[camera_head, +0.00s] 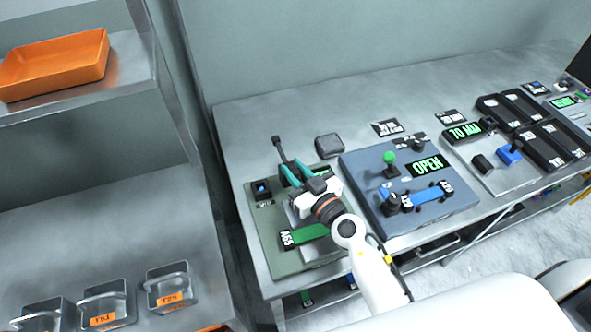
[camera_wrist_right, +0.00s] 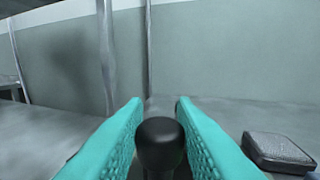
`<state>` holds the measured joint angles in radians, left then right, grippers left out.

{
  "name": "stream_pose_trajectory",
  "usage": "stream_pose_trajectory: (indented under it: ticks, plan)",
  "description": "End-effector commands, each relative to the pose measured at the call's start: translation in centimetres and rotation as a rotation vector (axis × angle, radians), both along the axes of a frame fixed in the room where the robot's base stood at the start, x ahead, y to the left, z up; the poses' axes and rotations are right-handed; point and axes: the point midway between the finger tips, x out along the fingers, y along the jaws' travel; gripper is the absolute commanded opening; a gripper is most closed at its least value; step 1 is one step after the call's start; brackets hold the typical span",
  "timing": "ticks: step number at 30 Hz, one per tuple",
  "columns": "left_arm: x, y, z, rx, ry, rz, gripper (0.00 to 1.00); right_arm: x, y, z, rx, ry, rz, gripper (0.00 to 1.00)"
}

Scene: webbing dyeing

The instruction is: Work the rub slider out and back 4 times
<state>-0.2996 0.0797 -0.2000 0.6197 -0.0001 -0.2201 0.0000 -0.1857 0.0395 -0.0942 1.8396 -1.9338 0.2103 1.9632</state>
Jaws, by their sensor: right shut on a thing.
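The grey-green rub unit (camera_head: 262,225) stands at the left end of the bench, with a green label strip (camera_head: 300,235) at its front. My right gripper (camera_head: 291,172) is over this unit, its teal fingers pointing to the back. In the right wrist view the fingers stand on both sides of a round black knob (camera_wrist_right: 160,143), and the gripper is shut on it. A dark bar with a square end (camera_head: 279,146) shows just beyond the fingertips in the head view. My wrist hides much of the unit and the slider's track. My left gripper is out of view.
A dark grey block (camera_head: 328,145) lies behind the unit; the right wrist view shows it at right (camera_wrist_right: 278,150). A blue-grey panel (camera_head: 365,170) with a green-knobbed lever (camera_head: 389,160) and an "OPEN" display (camera_head: 427,166) is close on the right. An orange tray (camera_head: 55,65) sits on the left shelf.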

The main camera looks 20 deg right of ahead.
Motion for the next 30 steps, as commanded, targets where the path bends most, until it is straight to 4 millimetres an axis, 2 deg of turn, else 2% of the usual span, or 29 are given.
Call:
stream_pose_trajectory:
  ticks: [4, 7, 15, 18, 23, 30]
  plan:
    - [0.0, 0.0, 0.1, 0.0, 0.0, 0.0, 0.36, -0.3, 0.0, 0.0, 0.001, 0.001, 0.0, 0.0]
    - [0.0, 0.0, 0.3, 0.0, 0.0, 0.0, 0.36, -1.5, 0.0, -0.1, 0.0, 0.004, 0.001, 0.0]
    - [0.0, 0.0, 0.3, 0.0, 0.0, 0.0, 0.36, -8.3, -0.3, -0.4, 0.002, 0.008, 0.001, 0.0]
    - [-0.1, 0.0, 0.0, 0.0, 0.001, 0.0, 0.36, -10.1, -0.3, -0.4, 0.001, 0.007, 0.001, 0.0]
    - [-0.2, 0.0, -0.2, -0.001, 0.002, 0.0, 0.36, -11.4, -0.4, -0.2, 0.0, 0.003, 0.001, 0.0]
    - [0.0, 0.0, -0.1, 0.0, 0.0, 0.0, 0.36, -11.5, -0.4, -0.2, -0.001, 0.004, 0.001, 0.0]
